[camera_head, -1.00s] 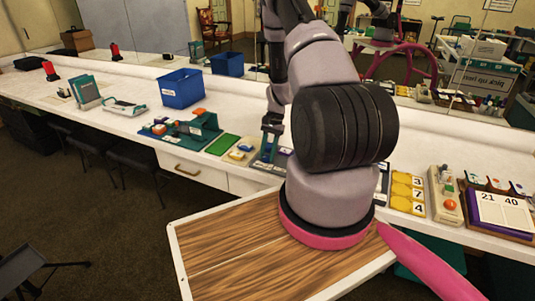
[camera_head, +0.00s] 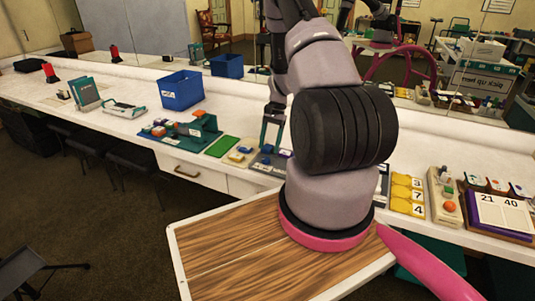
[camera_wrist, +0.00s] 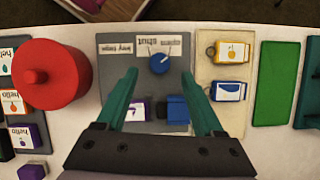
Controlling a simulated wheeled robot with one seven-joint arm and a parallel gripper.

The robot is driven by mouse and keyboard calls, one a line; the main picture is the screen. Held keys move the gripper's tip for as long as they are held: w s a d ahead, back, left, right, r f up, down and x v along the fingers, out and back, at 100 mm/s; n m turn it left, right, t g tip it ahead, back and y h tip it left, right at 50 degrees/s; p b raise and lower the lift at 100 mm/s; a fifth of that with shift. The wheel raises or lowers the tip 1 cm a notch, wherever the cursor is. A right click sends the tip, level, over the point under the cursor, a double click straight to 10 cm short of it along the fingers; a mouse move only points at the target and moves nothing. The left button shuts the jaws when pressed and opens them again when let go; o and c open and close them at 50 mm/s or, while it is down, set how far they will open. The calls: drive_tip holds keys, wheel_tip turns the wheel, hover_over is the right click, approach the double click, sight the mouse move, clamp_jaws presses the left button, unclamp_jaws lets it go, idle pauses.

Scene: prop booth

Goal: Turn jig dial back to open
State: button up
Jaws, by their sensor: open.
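The jig is a grey board (camera_wrist: 115,69) in the wrist view, with upside-down labels along its far part. Its dial is a round blue knob (camera_wrist: 159,63) with a small pale mark towards its upper right. One label beside it seems to read "shut"; the others are too small to read surely. My gripper (camera_wrist: 158,75) is open, its two teal fingers apart over the board, with the dial between and slightly beyond the tips. I cannot tell the height gap. In the head view my gripper (camera_head: 272,147) is above the jig (camera_head: 262,165), which my arm partly hides.
In the wrist view a large red round object (camera_wrist: 50,75) stands close left of the jig. A cream board with yellow and blue blocks (camera_wrist: 229,91) and a green mat (camera_wrist: 276,82) lie right. A blue bin (camera_head: 181,90) stands farther left on the counter in the head view.

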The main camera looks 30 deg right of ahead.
drive_tip(key=v, duration=0.6)
drive_tip(key=shift+r, duration=0.2)
drive_tip(key=shift+d, duration=0.1)
drive_tip(key=s+a+r+n+t, duration=0.1)
drive_tip(key=a+r, duration=0.2)
drive_tip(key=r, duration=0.6)
drive_tip(key=s+a+r+n+t+h, duration=0.15)
drive_tip(key=a+r, duration=0.25)
drive_tip(key=r, duration=0.5)
drive_tip(key=s+a+r+n+t, duration=0.1)
drive_tip(key=s+a+r+t, duration=0.15)
drive_tip(key=r, duration=0.65)
drive_tip(key=s+a+r+n+t, duration=0.2)
drive_tip(key=s+a+r, duration=0.2)
drive_tip(key=s, duration=0.5)
drive_tip(key=s+a+r+n+t, duration=0.2)
drive_tip(key=s+a+r, duration=0.2)
drive_tip(key=s+r, duration=0.4)
drive_tip(key=shift+s+a+r+t, duration=0.2)
drive_tip(key=shift+s+r+t, duration=0.15)
drive_tip(key=shift+r, duration=0.15)
